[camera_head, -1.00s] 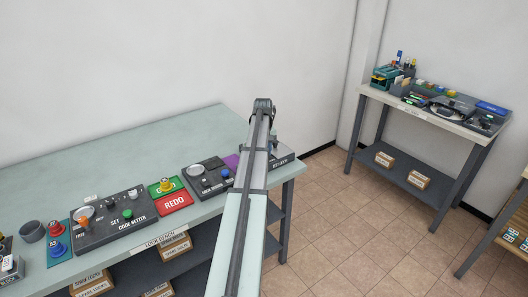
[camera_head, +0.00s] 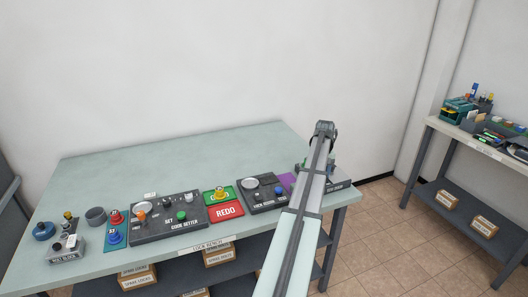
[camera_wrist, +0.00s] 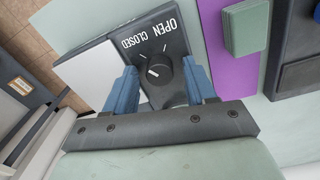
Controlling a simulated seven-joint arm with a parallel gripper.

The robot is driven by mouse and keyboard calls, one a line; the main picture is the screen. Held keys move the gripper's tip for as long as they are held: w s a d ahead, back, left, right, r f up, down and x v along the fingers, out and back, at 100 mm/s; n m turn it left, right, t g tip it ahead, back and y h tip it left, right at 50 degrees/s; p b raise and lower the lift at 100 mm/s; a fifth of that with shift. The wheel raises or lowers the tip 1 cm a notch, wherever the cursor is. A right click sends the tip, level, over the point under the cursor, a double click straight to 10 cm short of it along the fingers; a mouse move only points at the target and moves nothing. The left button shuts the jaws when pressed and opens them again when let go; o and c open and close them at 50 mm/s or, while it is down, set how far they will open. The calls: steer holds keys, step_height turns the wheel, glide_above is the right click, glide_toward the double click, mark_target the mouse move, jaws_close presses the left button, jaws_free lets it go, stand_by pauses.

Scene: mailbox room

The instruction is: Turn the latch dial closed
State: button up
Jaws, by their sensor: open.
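The latch dial (camera_wrist: 160,70) is a round black knob with a white pointer mark, on a dark panel (camera_wrist: 172,97) lettered OPEN and CLOSED. The pointer mark lies toward the left of the knob in the wrist view; I cannot tell exactly which setting it marks. My gripper (camera_wrist: 158,67) is open, its two blue fingers on either side of the dial. I cannot tell whether either finger touches it. In the head view the panel (camera_head: 339,186) is at the bench's right end, and my arm hides the dial and gripper.
A purple mat (camera_wrist: 235,68) and a green block (camera_wrist: 245,27) lie right of the dial panel in the wrist view.

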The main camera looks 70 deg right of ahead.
steer(key=m, duration=0.7)
steer(key=shift+a+f, duration=0.1)
steer(key=shift+a, duration=0.05)
steer(key=m, duration=0.6)
steer(key=shift+m, duration=0.3)
step_height(320, 180, up, 14)
steer(key=w, duration=0.1)
steer(key=w+a+f+n, duration=0.1)
steer(key=w+a, duration=0.1)
steer(key=w, duration=0.7)
steer(key=w+a+f+n, duration=0.1)
steer(key=w+a+n, duration=0.1)
steer(key=w, duration=0.8)
steer(key=w+a+f+n, duration=0.1)
steer(key=w+a+n, duration=0.1)
steer(key=w, duration=0.7)
steer(key=shift+w+a+f+t, duration=0.3)
steer(key=shift+w+a+t, duration=0.1)
steer(key=shift+a, duration=0.05)
